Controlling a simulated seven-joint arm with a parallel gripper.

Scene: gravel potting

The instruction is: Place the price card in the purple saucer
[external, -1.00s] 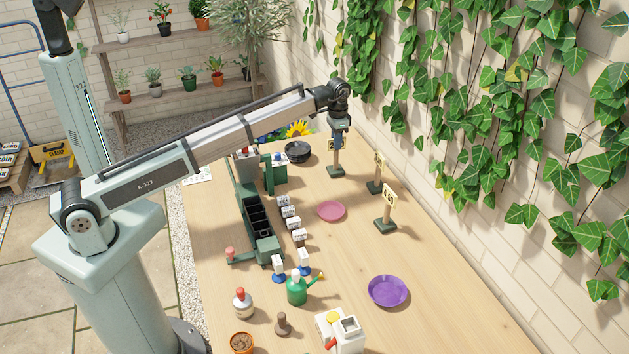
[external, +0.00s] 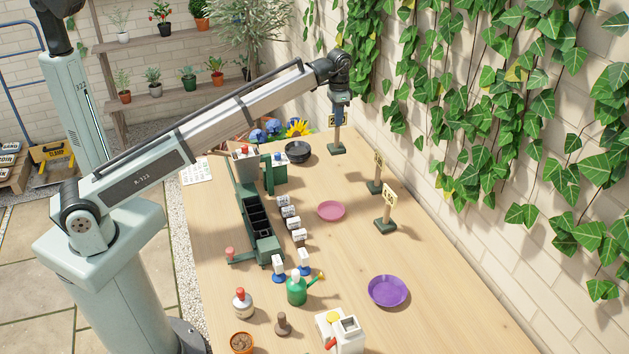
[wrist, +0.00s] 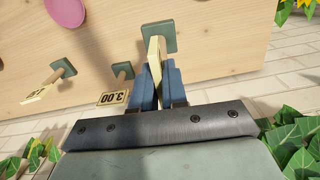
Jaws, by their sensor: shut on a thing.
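My gripper (external: 339,108) is shut on a price card (external: 337,135), a wooden post with a small sign and a square green base. The held card hangs upright with its base above the back of the table. In the wrist view, the blue fingers (wrist: 158,78) clamp the post, and the green base (wrist: 157,34) shows beyond them. Most of the sign is hidden by the fingers. The purple saucer (external: 389,303) lies empty at the front right of the table, well away from my gripper.
Two other price cards (external: 388,199) (external: 377,172) stand along the right side, near the ivy wall. A pink saucer (external: 331,211) lies mid-table. A green rack (external: 265,249), white-labelled blocks, a green watering can (external: 297,291) and a white dispenser (external: 349,341) stand left and front.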

